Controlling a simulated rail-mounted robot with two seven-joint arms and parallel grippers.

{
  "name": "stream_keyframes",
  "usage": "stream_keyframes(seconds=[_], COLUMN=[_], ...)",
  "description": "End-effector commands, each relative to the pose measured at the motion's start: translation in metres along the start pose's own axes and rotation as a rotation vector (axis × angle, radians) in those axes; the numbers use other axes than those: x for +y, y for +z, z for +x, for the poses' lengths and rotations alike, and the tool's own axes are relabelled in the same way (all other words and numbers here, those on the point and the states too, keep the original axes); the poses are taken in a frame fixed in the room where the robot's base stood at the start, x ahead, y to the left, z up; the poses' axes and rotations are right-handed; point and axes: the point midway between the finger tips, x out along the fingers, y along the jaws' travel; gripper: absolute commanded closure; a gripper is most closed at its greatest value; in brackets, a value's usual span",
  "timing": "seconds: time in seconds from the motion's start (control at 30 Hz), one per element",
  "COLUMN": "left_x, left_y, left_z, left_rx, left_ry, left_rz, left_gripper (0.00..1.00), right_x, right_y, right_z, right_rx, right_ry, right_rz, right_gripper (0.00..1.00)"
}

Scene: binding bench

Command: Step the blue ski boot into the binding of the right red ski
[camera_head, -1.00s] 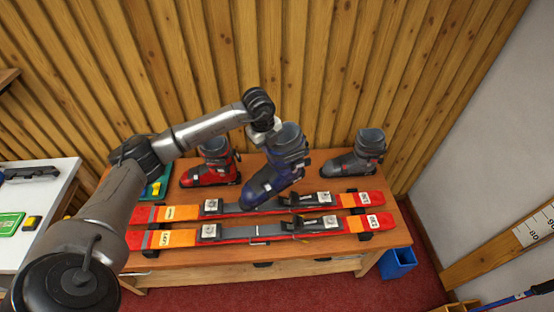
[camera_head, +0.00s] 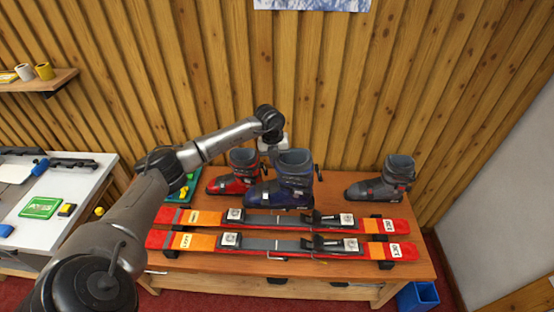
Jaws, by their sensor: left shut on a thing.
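The blue ski boot (camera_head: 283,190) is held roughly upright with its toe to the left. My left gripper (camera_head: 280,146) is at the top of its cuff and shut on it; the fingertips are mostly hidden. The boot's sole shows close to the back edge of the rear red ski (camera_head: 196,217); I cannot tell whether it touches. That ski's toe piece (camera_head: 235,215) and heel piece (camera_head: 331,221) are uncovered. The front red ski (camera_head: 377,252) lies parallel, nearer me. The small end labels are hard to read. My right gripper is not in view.
A red boot (camera_head: 226,183) stands just left of the blue boot, a grey boot (camera_head: 383,184) to its right. The wooden bench (camera_head: 410,270) carries them. A white table (camera_head: 75,190) is at left, and a blue bin (camera_head: 418,297) on the floor at right.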

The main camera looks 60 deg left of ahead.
Motion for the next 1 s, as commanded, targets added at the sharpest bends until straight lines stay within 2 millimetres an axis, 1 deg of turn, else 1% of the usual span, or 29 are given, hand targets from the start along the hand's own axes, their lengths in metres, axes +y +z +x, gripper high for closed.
stream_keyframes(seconds=[0.03,0.17,0.47,1.0], left_x=[-0.001,-0.001,0.001,0.006], left_y=[0.001,0.001,0.001,0.0], left_z=[-0.002,0.0,0.011,0.052], left_rx=[-0.001,0.001,0.001,0.002], left_ry=[-0.003,-0.001,0.001,0.001], left_rz=[0.011,0.028,0.029,0.027], left_gripper=[1.0,1.0,1.0,1.0], right_x=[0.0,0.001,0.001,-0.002], right_y=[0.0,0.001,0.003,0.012], right_z=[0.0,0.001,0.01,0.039], right_rx=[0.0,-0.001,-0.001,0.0], right_ry=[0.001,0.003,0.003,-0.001], right_rz=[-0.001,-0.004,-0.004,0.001], right_gripper=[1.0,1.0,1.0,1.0])
